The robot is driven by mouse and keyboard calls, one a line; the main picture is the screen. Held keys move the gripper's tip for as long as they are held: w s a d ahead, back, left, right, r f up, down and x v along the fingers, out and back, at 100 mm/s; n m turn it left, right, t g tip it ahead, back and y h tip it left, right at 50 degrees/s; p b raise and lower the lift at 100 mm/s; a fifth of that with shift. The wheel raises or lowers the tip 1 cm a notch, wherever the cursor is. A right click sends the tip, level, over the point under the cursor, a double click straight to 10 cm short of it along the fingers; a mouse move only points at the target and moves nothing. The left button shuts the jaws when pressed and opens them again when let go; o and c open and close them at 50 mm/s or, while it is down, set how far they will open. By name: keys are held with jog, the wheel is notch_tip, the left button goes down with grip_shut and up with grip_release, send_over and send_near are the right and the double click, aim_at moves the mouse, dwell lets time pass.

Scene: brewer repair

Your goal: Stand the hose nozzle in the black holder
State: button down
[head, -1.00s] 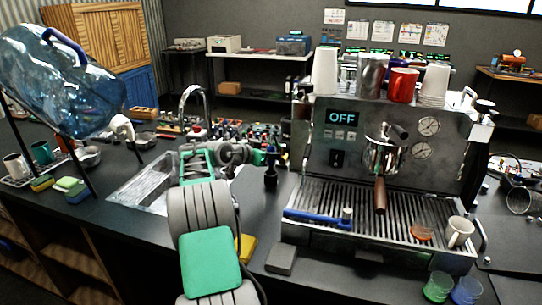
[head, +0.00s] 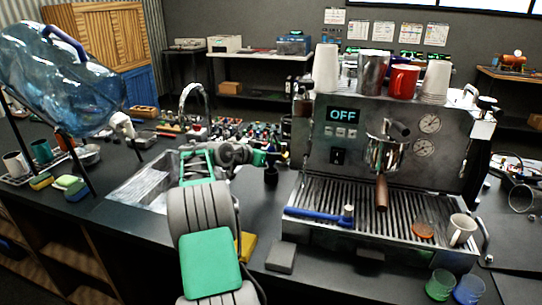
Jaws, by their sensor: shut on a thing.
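My gripper (head: 271,158) is at the end of my grey and green arm, above the counter between the sink and the coffee machine. It is small and dark here, and it is shut on a dark upright piece that appears to be the hose nozzle (head: 284,158). Much of the nozzle is hidden by the jaws and wrist. A small black holder (head: 271,175) stands on the counter directly below the gripper. I cannot tell whether the nozzle's lower end is inside the holder or just above it.
The coffee machine (head: 345,150) stands close on the right, with a blue-handled tool (head: 318,215) on its drip tray. The sink (head: 143,183) is to the left. A grey block (head: 281,257) lies at the counter's front. Several small items crowd the counter behind the gripper.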

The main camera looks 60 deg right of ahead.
jog(key=c, duration=1.1)
grip_release()
jog(key=shift+o, duration=0.3)
jog(key=o, duration=0.5)
jog(key=shift+r, duration=0.1)
jog(key=shift+r+p, duration=2.1)
jog(key=shift+r, duration=1.35)
